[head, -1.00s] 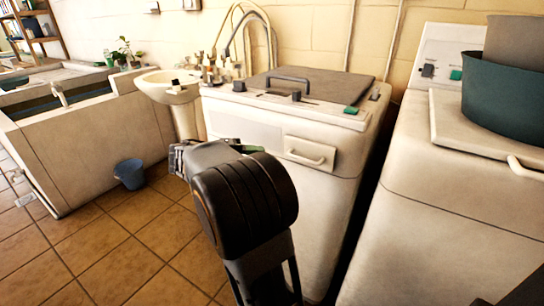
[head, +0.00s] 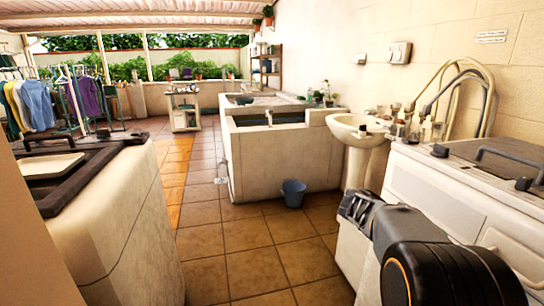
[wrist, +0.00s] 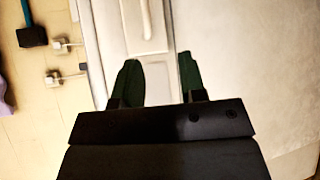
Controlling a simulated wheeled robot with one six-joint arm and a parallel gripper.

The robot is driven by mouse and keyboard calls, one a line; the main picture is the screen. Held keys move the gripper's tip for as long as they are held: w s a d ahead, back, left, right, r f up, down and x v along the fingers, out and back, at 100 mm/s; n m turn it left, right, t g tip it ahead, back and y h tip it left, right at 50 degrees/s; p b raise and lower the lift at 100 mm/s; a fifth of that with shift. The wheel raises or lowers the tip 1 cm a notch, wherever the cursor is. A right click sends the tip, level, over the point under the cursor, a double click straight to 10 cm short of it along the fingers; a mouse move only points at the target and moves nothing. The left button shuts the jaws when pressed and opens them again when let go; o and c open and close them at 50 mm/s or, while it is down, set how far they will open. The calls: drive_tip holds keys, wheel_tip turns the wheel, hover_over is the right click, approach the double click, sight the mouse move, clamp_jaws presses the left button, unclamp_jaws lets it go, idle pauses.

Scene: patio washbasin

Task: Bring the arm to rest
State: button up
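My arm shows at the lower right of the head view, bent in front of the white washing machine (head: 428,196). My gripper (head: 358,207) is at its far end, small and partly hidden by the wrist. In the wrist view my gripper (wrist: 158,66) has its two green fingers apart with nothing between them. A pale panelled surface lies beyond the fingers.
A white pedestal washbasin (head: 352,129) stands beyond the arm. A blue bucket (head: 293,194) sits on the tiled floor near a pale stone trough (head: 318,160). A pale cabinet (head: 125,225) stands at left. The floor between is clear.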

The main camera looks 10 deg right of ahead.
wheel_tip(320, 180, down, 6)
drive_tip(key=a+n+t+y+p, duration=0.1)
drive_tip(key=a+n+t+y, duration=0.1)
drive_tip(key=y, duration=0.1)
drive_tip(key=s+a+r+n+t+y+p, duration=0.2)
drive_tip(key=a+t+y+p, duration=0.3)
drive_tip(key=a+p, duration=0.45)
drive_tip(key=s+a+r+t+y+p, duration=0.2)
drive_tip(key=a+r+p, duration=0.4)
drive_tip(key=r, duration=0.2)
drive_tip(key=s+a+r+t+y+p, duration=0.1)
drive_tip(key=a+r+t+y+p, duration=0.2)
drive_tip(key=a+r+p, duration=0.3)
wheel_tip(320, 180, up, 2)
drive_tip(key=shift+s+a+r+n+p, duration=0.2)
drive_tip(key=shift+s+n+p, duration=0.15)
drive_tip(key=shift+p, duration=0.45)
drive_tip(key=shift+a, duration=0.1)
